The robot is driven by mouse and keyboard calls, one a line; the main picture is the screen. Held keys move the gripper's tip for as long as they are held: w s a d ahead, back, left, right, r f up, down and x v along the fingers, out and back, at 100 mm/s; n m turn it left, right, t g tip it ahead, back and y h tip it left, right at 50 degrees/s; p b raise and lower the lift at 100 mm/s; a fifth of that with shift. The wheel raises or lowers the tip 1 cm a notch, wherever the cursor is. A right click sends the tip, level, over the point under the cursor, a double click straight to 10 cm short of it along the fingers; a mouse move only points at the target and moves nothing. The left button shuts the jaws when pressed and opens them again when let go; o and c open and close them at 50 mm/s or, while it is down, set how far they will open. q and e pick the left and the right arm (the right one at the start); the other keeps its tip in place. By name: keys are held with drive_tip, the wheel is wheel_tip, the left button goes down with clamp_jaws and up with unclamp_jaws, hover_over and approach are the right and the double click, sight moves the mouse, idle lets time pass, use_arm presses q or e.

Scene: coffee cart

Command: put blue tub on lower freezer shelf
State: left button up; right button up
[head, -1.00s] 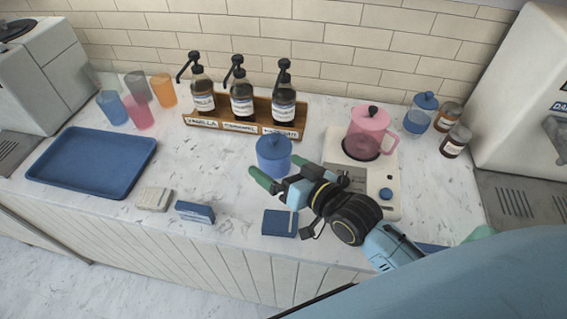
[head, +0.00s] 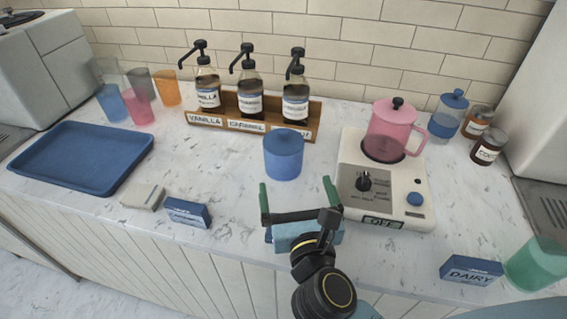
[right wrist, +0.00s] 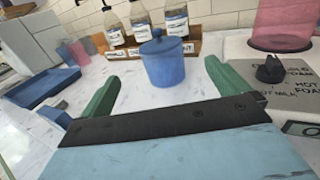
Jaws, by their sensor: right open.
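The blue tub (head: 283,156) with its knobbed lid stands upright on the marble counter, in front of the syrup bottles. My right gripper (head: 296,196) is open and empty, with green fingers spread, just on the near side of the tub. In the right wrist view the tub (right wrist: 164,64) stands ahead, beyond and between the open fingers (right wrist: 158,88), not touching them. My left gripper is not in view. No freezer shelf shows.
A syrup rack (head: 225,126) stands behind the tub. A hot plate (head: 382,205) with a pink pitcher (head: 391,128) stands to the right. A blue tray (head: 84,158), a blue box (head: 188,212) and a dairy box (head: 471,270) lie on the counter.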

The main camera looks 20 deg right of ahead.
sight(287, 155)
drive_tip(key=w, duration=0.3)
drive_tip(key=w+d, duration=0.1)
drive_tip(key=w, duration=0.2)
drive_tip(key=shift+w+d, duration=0.25)
drive_tip(key=shift+w, duration=0.45)
drive_tip(key=w, duration=0.4)
drive_tip(key=shift+d+f, duration=0.2)
drive_tip(key=shift+d, duration=0.1)
drive_tip(key=shift+w+d, duration=0.15)
drive_tip(key=shift+w, duration=0.45)
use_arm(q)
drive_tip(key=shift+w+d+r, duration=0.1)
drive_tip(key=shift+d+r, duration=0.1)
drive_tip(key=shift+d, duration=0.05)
